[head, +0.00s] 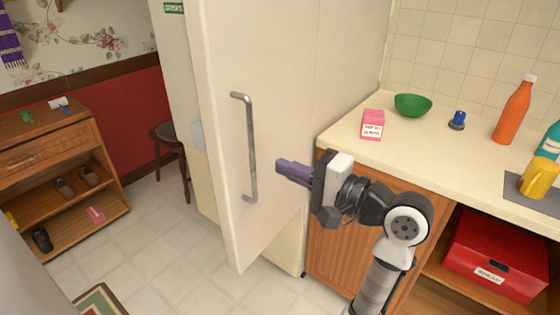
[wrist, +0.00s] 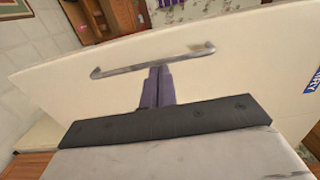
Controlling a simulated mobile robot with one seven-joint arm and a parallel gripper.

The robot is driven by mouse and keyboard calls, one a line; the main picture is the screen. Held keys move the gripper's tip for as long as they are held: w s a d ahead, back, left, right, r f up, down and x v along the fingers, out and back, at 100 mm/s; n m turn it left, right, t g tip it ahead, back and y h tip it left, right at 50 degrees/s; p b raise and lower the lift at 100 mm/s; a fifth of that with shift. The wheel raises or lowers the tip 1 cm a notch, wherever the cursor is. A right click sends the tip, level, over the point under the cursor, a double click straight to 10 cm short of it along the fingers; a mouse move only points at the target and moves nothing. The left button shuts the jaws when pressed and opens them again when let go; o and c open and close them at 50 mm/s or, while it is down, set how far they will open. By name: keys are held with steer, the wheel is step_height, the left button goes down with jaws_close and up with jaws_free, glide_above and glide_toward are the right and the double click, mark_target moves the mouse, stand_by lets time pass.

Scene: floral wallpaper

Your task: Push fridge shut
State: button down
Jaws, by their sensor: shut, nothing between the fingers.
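The cream fridge (head: 330,60) stands in the middle of the head view. Its door (head: 228,130) is ajar, with its free edge swung out from the body. A grey metal bar handle (head: 250,150) runs upright on the door front. My gripper (head: 280,167) is shut and empty, just right of the handle, with its purple fingers pointing at the door front. In the wrist view the fingertips (wrist: 159,72) appear right at the handle (wrist: 150,60), over the cream door (wrist: 70,90). I cannot tell whether they touch it.
The counter (head: 450,155) at right holds a pink box (head: 372,124), a green bowl (head: 413,105), an orange bottle (head: 514,110) and a yellow mug (head: 538,178). A red box (head: 495,257) sits below. A wooden shoe cabinet (head: 50,135) and dark chair (head: 170,135) stand left. Tiled floor (head: 160,235) is clear before the door.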

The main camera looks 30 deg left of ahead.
steer(key=p, duration=0.2)
glide_toward(228, 144)
steer(key=a, duration=0.5)
steer(key=shift+a+r, duration=0.1)
steer(key=shift+a+p, duration=0.3)
steer(key=shift+a, duration=0.5)
